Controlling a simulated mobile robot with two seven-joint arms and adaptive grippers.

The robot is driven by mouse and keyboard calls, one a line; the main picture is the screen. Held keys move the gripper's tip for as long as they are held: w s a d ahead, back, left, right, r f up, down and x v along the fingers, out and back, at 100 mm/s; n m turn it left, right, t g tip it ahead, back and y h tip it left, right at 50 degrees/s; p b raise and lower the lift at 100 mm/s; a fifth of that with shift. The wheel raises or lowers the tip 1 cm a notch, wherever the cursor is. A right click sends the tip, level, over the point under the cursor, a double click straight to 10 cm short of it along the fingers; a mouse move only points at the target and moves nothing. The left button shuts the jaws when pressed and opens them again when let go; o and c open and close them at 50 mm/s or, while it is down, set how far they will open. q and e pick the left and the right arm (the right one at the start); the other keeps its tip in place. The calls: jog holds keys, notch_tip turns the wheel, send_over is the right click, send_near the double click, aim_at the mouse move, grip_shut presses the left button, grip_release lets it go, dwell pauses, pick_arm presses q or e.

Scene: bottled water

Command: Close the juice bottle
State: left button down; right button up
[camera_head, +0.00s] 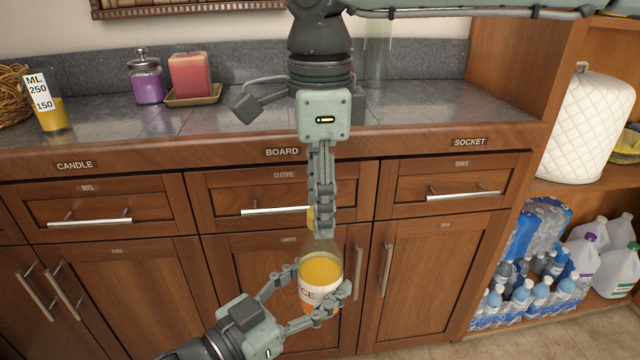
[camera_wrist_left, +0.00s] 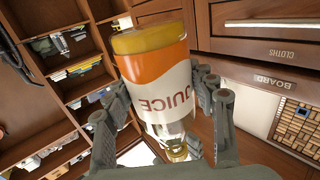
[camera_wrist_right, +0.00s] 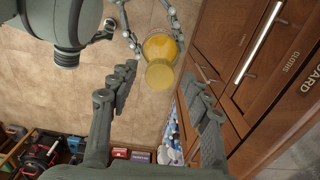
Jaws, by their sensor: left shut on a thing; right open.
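The juice bottle (camera_head: 321,270) is clear, with yellow-orange juice and a white and orange label. My left gripper (camera_head: 320,280) is shut around its body and holds it in front of the cabinets, narrow neck up. The label shows large in the left wrist view (camera_wrist_left: 168,85). A round yellow cap (camera_wrist_right: 159,73) is at the bottle's mouth; I cannot tell whether it is seated. It shows partly in the head view (camera_head: 311,218). My right gripper (camera_head: 322,230) points down from above, open, its fingers on either side of the cap with gaps in the right wrist view.
Cabinet drawers and doors with metal handles stand close behind the bottle. The counter above holds a measuring glass (camera_head: 46,108), a purple jar (camera_head: 147,80) and a red candle (camera_head: 190,74). Packs of water bottles (camera_head: 530,290) and jugs (camera_head: 590,265) are at right.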

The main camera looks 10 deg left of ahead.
jog(key=shift+c, duration=0.5)
grip_shut()
jog(key=shift+o, duration=0.9)
grip_release()
notch_tip(320, 180, up, 12)
